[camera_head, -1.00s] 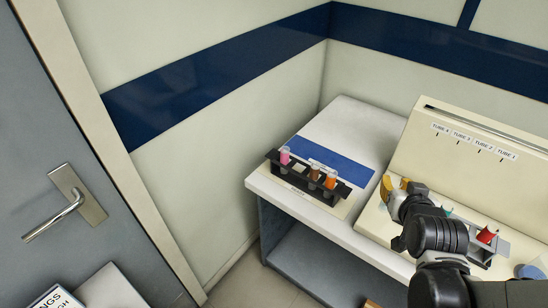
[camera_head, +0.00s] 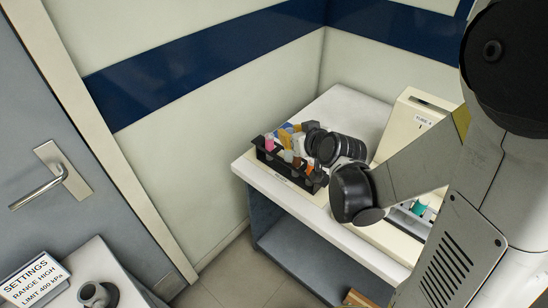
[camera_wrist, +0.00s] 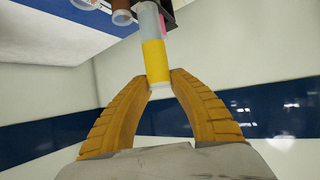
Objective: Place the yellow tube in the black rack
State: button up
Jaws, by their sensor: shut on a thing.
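The black rack (camera_head: 290,177) stands at the front left of the white bench and holds pink (camera_head: 270,143), brown and orange (camera_head: 309,165) tubes. My gripper (camera_head: 291,136) is just behind and above the rack, partly hidden by its wrist. In the wrist view my gripper (camera_wrist: 160,84) is shut on one end of the yellow tube (camera_wrist: 154,58). That tube has a yellow band and a pale grey length reaching toward the rack (camera_wrist: 168,6). I cannot tell whether its far end is in a rack hole.
A cream sloped machine (camera_head: 412,122) with tube labels stands right of the rack, partly hidden by my arm. A blue mat patch lies behind the rack. A wall is close on the left. A settings sign (camera_head: 35,282) stands on a side table at lower left.

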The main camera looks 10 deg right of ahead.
aim_at(289, 165)
jog(key=w+r+n+y, duration=0.2)
jog(key=w+r, duration=0.1)
jog(key=w, duration=0.3)
notch_tip(289, 165, down, 15)
jog(key=w+n+y+b, duration=0.1)
jog(key=b, duration=0.7)
jog(key=shift+w+d+r+g+b, duration=0.15)
jog(key=shift+w+g+b, duration=0.15)
jog(key=shift+w, duration=0.05)
jog(key=o, duration=1)
jog(key=shift+c, duration=0.2)
